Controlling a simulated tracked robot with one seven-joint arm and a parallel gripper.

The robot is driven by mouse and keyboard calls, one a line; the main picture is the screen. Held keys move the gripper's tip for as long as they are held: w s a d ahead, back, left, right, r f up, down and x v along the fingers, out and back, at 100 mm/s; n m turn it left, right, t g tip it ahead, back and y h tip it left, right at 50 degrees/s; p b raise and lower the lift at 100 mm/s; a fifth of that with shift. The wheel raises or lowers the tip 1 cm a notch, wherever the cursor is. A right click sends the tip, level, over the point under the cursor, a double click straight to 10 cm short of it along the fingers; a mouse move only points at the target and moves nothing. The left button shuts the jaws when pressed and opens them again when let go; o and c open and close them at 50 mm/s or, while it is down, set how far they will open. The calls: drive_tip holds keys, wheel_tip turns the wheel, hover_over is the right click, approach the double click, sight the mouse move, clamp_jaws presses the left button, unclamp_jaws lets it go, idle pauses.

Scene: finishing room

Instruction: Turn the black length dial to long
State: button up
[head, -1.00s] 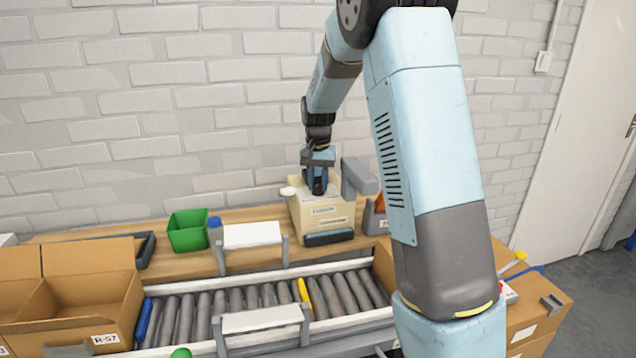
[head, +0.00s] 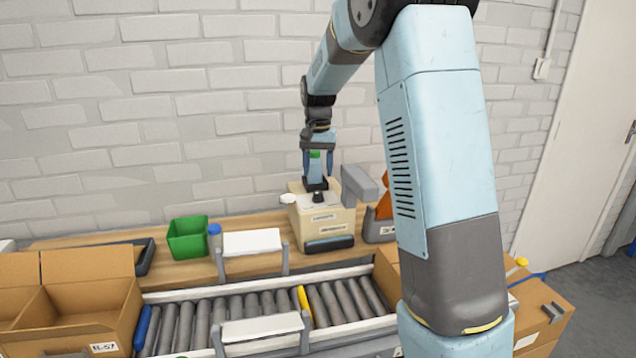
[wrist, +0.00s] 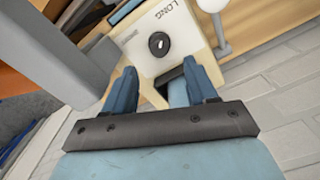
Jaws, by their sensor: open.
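The black length dial (head: 319,197) is a round knob on top of the cream machine (head: 325,222). In the wrist view the dial (wrist: 159,43) carries a small white mark, and the word LONG is printed on the face beside it. I cannot tell exactly which setting the mark points to. My gripper (head: 318,172) is above and behind the dial, apart from it. In the wrist view its two blue fingers (wrist: 159,70) are spread with nothing held, and the dial lies beyond their tips.
A grey block (head: 360,186) stands close at the machine's right. A white round knob (head: 288,198) sticks out at its left. A green bin (head: 187,238) is farther left on the wooden bench. A roller conveyor (head: 250,303) runs in front, with a cardboard box (head: 70,310) at left.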

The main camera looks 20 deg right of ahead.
wheel_tip(320, 180, up, 7)
drive_tip(key=shift+f, duration=0.15)
idle(0.4)
drive_tip(key=s+d+r+n+t, duration=0.1)
drive_tip(key=s+r+t, duration=0.15)
drive_tip(key=s, duration=0.75)
drive_tip(key=s+r+n+t, duration=0.1)
drive_tip(key=s+r, duration=0.3)
drive_tip(key=s, duration=0.7)
drive_tip(key=s+f+n+t, duration=0.1)
drive_tip(key=s+f, duration=0.1)
drive_tip(key=s, duration=0.6)
drive_tip(key=s+f+n+t, duration=0.1)
drive_tip(key=s+f, duration=0.1)
drive_tip(key=s, duration=0.6)
drive_tip(key=shift+f+n, duration=0.3)
drive_tip(key=shift+f, duration=0.1)
